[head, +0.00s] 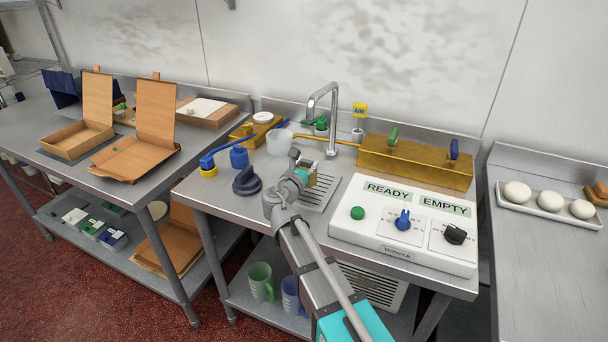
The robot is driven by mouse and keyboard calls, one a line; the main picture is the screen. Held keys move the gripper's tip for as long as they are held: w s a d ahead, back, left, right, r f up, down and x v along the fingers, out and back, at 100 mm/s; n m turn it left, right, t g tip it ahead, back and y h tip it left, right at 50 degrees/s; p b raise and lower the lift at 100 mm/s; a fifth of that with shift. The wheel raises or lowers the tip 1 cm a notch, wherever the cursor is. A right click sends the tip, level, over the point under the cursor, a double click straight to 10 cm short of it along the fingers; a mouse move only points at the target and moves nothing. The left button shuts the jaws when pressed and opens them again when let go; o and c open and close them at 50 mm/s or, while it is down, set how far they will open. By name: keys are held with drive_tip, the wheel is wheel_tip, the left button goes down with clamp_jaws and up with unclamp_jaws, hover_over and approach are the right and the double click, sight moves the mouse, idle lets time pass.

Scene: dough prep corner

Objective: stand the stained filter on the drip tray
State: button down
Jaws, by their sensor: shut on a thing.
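My gripper (300,179) is over the left part of the drip tray (322,190), the slotted metal plate in front of the tap. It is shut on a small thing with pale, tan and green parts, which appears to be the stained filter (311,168). My gripper and arm hide much of it, so its stains and its tilt are hard to make out. I cannot tell whether it touches the tray. My arm also covers the tray's near left part.
A white control box (405,227) with knobs stands right of the tray, and a brass-coloured block (415,163) behind it. The tap (334,105) rises behind the tray. A dark blue knobbed part (246,182), a blue-capped bottle (239,157) and a whitish cup (279,142) stand to the left.

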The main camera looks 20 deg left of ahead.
drive_tip(key=shift+f+b, duration=1.05)
drive_tip(key=shift+f, duration=0.3)
drive_tip(key=shift+f, duration=0.15)
drive_tip(key=shift+c, duration=1.1)
unclamp_jaws()
drive_tip(key=shift+s, duration=0.1)
drive_tip(key=shift+r, duration=0.2)
drive_tip(key=s, duration=1.2)
drive_tip(key=shift+a, duration=0.4)
